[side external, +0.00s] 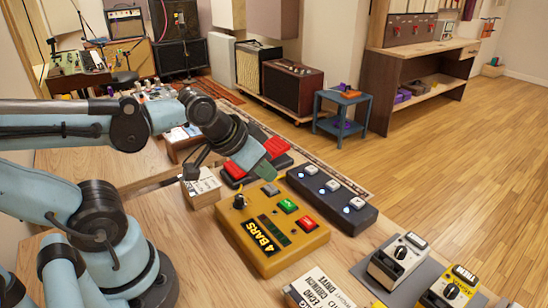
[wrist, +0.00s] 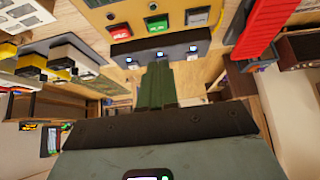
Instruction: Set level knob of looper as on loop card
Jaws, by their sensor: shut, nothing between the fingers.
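The looper is a yellow box (side external: 262,262) on the table, lettered "4 BARS", with a dark display and grey, green and red buttons. A small dark knob (side external: 240,202) stands on its far left corner; its pointer setting is too small to read. I cannot tell which card is the loop card.
A dark three-switch pedal (side external: 332,197) lies behind the looper, and a red pedal (side external: 278,147) lies farther back. A small white card block (side external: 203,187) stands left of the knob. A lettered box (side external: 318,290) and white and yellow pedals (side external: 400,262) stand in front and right.

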